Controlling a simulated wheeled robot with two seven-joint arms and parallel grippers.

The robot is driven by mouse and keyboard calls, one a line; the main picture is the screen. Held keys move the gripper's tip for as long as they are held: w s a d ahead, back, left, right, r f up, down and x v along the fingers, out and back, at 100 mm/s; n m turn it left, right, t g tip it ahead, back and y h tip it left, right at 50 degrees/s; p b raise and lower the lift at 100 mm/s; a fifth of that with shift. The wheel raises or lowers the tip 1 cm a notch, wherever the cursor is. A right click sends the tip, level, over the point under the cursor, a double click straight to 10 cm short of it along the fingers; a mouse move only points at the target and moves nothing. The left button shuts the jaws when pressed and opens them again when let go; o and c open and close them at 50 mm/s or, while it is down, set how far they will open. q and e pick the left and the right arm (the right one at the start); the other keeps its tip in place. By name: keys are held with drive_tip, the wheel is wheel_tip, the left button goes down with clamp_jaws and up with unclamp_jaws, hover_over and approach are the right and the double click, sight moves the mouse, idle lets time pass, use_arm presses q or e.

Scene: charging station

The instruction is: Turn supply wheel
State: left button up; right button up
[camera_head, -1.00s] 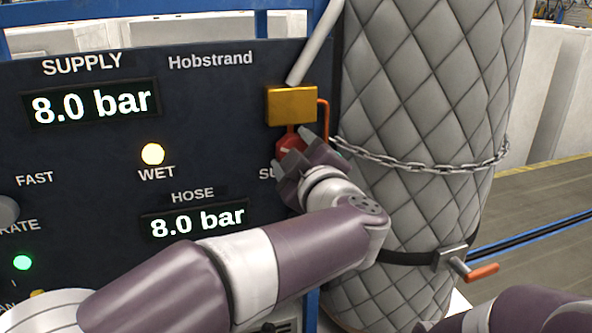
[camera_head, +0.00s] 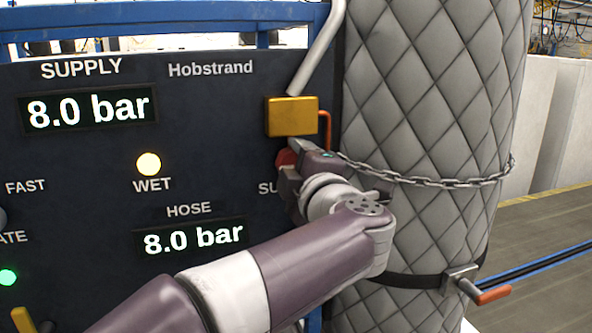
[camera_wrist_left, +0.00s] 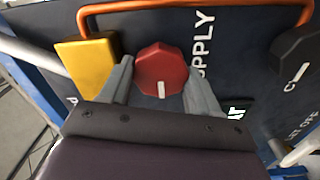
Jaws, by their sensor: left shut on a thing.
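The supply wheel is a red, faceted knob on the dark panel (camera_head: 100,200), below a yellow block. In the head view only a red piece of the wheel (camera_head: 285,158) shows beside my gripper. In the left wrist view the wheel (camera_wrist_left: 161,66) shows whole, with a white mark at its lower edge. My left gripper (camera_head: 294,164) is shut on the wheel, with one grey finger on each side of it. In the left wrist view the gripper (camera_wrist_left: 159,78) spans the wheel from below. My right gripper is not in view.
The yellow block (camera_head: 291,116) with a white pipe (camera_head: 318,50) sits just above the wheel. An orange rail (camera_head: 327,130) is beside it. A quilted grey column (camera_head: 430,90) with a chain (camera_head: 440,182) and an orange-handled lever (camera_head: 492,295) stands close at right.

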use_arm(q)
drive_tip(key=o, duration=1.1)
drive_tip(key=shift+c, duration=0.2)
drive_tip(key=shift+a+r, duration=0.1)
drive_tip(key=shift+r, duration=0.15)
